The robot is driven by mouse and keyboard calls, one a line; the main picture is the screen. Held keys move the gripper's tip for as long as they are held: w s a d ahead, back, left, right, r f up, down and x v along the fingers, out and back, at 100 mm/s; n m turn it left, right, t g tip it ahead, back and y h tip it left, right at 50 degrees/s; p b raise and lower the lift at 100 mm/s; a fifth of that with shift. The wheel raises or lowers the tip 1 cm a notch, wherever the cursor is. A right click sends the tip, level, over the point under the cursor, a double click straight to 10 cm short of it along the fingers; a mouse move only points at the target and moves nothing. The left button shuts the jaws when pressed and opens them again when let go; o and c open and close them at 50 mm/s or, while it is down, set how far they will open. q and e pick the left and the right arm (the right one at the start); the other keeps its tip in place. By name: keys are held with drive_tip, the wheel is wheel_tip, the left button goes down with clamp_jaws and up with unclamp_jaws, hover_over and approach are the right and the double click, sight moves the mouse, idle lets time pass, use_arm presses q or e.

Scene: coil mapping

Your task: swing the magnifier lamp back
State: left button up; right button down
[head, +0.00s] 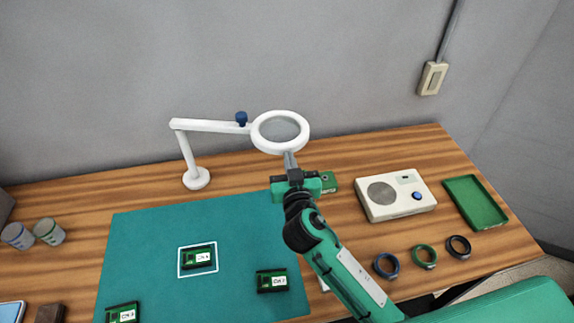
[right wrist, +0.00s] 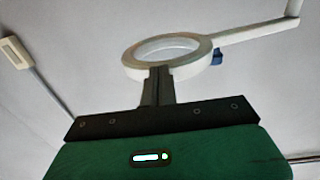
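The magnifier lamp has a white round head (head: 281,132) with a grey lens, a white arm (head: 210,126) with a dark blue knob (head: 241,118), and a post on a round base (head: 197,179) at the back left of the table. My right gripper (head: 290,161) is at the near rim of the lamp head. In the right wrist view its fingers (right wrist: 158,86) are close together, with the tips in front of the ring's near rim (right wrist: 190,71). I cannot tell whether they touch it. My left gripper is not in view.
A teal mat (head: 150,245) with several green circuit boards, one in a white outline (head: 198,259), lies below the lamp. Right of my arm are a white device (head: 395,195), a green tray (head: 475,203) and coil rings (head: 424,257). Cups (head: 49,232) stand at left. The wall is behind.

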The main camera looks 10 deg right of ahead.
sight(302, 128)
drive_tip(key=w+d+y, duration=0.1)
drive_tip(key=w, duration=0.2)
drive_tip(key=w+d+n+y, duration=0.1)
drive_tip(key=w+d, duration=0.1)
drive_tip(key=w, duration=0.1)
drive_tip(key=w+d+n+y+p, duration=0.1)
drive_tip(key=w+d, duration=0.1)
drive_tip(key=w, duration=0.2)
drive_tip(key=shift+d+y, duration=0.1)
drive_tip(key=shift+y, duration=0.3)
drive_tip(key=shift+w+d+r, duration=0.15)
drive_tip(key=shift+d+r, duration=0.05)
drive_tip(key=shift+r, duration=0.2)
